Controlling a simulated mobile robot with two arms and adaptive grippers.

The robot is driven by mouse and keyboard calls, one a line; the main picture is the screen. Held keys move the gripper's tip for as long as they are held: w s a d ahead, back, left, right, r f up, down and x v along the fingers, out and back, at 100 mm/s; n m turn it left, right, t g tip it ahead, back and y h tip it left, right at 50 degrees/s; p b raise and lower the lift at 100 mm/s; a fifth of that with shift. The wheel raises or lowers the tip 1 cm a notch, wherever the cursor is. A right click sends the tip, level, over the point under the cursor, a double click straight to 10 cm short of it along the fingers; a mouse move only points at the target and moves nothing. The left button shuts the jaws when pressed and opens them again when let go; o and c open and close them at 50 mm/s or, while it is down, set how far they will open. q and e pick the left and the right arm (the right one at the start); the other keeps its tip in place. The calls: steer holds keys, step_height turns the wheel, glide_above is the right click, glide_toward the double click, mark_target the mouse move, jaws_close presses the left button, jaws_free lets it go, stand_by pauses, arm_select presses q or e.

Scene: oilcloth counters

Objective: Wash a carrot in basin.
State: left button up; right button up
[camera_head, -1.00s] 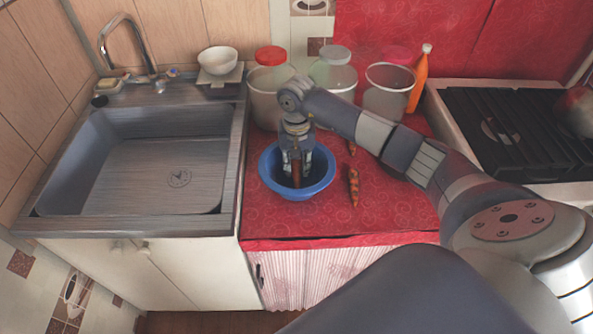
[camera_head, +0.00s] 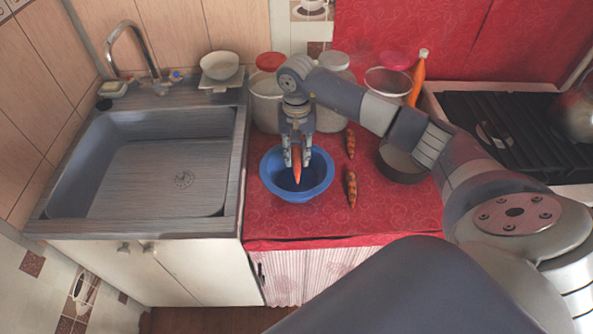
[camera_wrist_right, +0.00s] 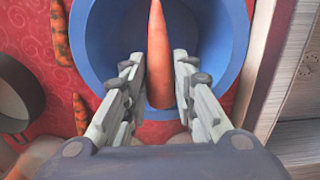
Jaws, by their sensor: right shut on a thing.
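My right gripper (camera_head: 298,164) is above the blue basin (camera_head: 314,188) on the red counter. It is shut on an orange carrot (camera_head: 298,167), which points down over the basin. In the right wrist view the carrot (camera_wrist_right: 158,60) shows between the fingers, with the blue basin (camera_wrist_right: 225,70) around it. The carrot looks cleaner than the two others, which have dark marks. One spotted carrot (camera_head: 351,187) lies right of the basin and another (camera_head: 350,142) lies behind it. My left gripper is not in view.
A metal sink (camera_head: 150,165) is at the left, with a white bowl (camera_head: 219,65) behind it. Several containers and an orange bottle (camera_head: 417,78) stand at the back. A dark pan (camera_head: 402,170) is on the right, near the stove (camera_head: 510,125). The front of the counter is clear.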

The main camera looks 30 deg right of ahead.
mark_target(297, 155)
steer(key=shift+r+p, duration=0.85)
steer(key=shift+r, duration=1.05)
steer(key=shift+r, duration=0.15)
stand_by(0.6)
steer(key=shift+r+p, duration=0.9)
steer(key=shift+r, duration=1)
